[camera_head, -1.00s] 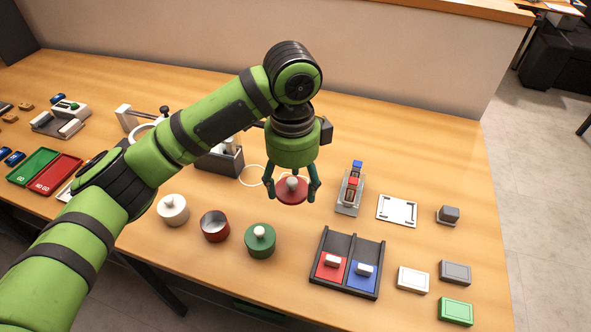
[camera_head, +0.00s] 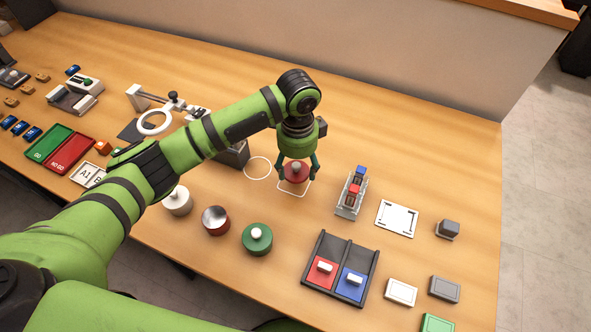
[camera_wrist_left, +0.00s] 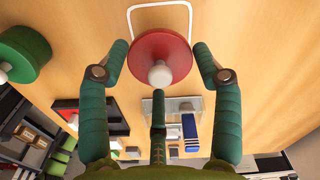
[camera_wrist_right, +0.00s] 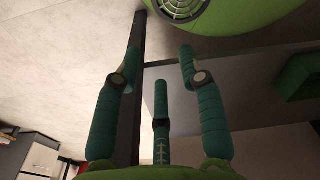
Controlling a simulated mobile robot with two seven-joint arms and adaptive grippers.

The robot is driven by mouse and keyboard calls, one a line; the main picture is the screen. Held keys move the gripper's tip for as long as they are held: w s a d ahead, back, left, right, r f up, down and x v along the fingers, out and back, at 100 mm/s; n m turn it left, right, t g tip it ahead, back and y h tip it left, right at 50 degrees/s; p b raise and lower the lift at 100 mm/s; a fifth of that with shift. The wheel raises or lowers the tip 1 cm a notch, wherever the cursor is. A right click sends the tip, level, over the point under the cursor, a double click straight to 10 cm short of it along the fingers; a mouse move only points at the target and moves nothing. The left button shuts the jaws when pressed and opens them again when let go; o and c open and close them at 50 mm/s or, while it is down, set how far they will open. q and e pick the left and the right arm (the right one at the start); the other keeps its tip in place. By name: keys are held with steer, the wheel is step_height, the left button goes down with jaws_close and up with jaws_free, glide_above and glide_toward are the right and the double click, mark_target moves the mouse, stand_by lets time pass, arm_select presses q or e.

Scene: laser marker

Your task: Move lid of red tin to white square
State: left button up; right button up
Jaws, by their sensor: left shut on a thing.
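The red lid (camera_head: 295,174) with a pale knob hangs from my left gripper (camera_head: 298,168), which is shut on it. In the head view the lid overlaps the far part of the white square (camera_head: 290,195), a thin outline on the table. In the left wrist view the lid (camera_wrist_left: 160,52) lies between the fingers, and the square (camera_wrist_left: 160,5) shows beyond it. I cannot tell the exact height of the lid above the table. The open red tin (camera_head: 215,220) stands left of the square. My right gripper (camera_wrist_right: 160,62) has its fingers apart and is empty.
A white circle outline (camera_head: 257,168) lies left of the square. A green tin (camera_head: 257,238) and a white tin (camera_head: 178,200) stand near the red tin. A fuse-like holder (camera_head: 350,193) stands close on the right. A dark divided tray (camera_head: 341,268) is nearer me.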

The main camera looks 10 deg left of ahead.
mark_target(296, 175)
arm_select(q)
steer(key=shift+w+a+f, duration=0.1)
steer(key=shift+a+f, duration=0.1)
steer(key=shift+f, duration=0.35)
step_height(296, 175, down, 2)
steer(key=shift+f+p, duration=0.25)
steer(key=shift+p, duration=0.3)
steer(key=shift+f, duration=0.35)
arm_select(e)
steer(key=shift+w+d+r, duration=0.45)
steer(key=shift+w+r, duration=0.2)
steer(key=shift+w, duration=0.05)
arm_select(q)
steer(key=shift+f, duration=0.15)
arm_select(e)
steer(key=shift+s, duration=0.15)
arm_select(q)
steer(key=o, duration=0.9)
steer(key=shift+c, duration=0.2)
arm_select(e)
steer(key=shift+s, duration=0.1)
